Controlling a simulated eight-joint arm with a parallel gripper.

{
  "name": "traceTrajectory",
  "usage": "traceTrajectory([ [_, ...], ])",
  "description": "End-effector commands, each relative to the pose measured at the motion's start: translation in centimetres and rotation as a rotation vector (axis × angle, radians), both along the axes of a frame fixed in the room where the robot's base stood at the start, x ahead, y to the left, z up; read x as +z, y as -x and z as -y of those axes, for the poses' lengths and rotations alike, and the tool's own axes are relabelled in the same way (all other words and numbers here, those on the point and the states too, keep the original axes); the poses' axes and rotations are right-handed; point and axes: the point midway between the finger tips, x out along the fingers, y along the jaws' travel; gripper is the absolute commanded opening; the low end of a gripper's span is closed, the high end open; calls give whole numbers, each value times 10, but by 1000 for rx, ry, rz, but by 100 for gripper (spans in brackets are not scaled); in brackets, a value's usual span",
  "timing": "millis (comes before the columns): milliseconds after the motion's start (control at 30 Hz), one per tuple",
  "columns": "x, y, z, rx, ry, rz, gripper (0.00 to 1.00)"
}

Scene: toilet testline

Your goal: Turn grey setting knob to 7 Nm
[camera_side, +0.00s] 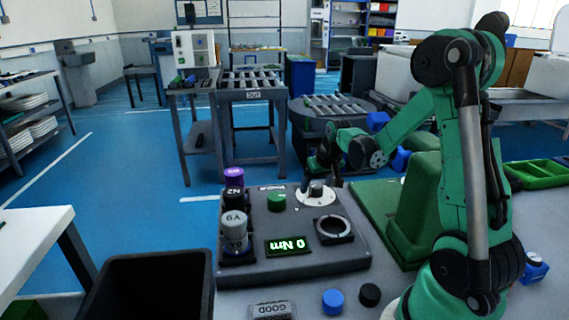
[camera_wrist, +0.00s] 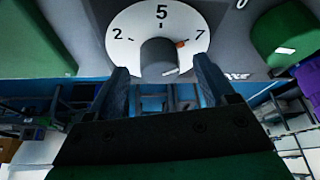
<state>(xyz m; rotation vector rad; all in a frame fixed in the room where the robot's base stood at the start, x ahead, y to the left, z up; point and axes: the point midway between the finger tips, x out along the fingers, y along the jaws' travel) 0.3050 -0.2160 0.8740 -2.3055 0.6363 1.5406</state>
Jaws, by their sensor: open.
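The grey setting knob (camera_wrist: 159,58) sits on a white round dial (camera_wrist: 125,24) marked 2, 5 and 7. Its orange mark points right, towards the 7. In the side view the knob (camera_side: 316,187) is at the back of the grey test panel (camera_side: 308,263). My gripper (camera_wrist: 161,69) is open and empty, with one finger to each side of the knob in the picture and gaps between. In the side view my gripper (camera_side: 322,167) is just behind and above the knob; exact contact is hidden.
A green button (camera_side: 276,202) is left of the knob, and a dark ring (camera_side: 334,228) is in front. Cylinders, one purple-topped (camera_side: 234,177) and one grey (camera_side: 235,232), stand at the panel's left. A black bin (camera_side: 150,285) is at front left. Blue (camera_side: 333,300) and black (camera_side: 370,294) buttons lie ahead.

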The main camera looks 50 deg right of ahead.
Motion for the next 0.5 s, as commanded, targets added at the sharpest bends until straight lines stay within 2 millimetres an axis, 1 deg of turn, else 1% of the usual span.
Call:
traceTrajectory([
  [300,34,12,-7,0,0,0,77],
  [500,44,16,-10,0,0,0,77],
])
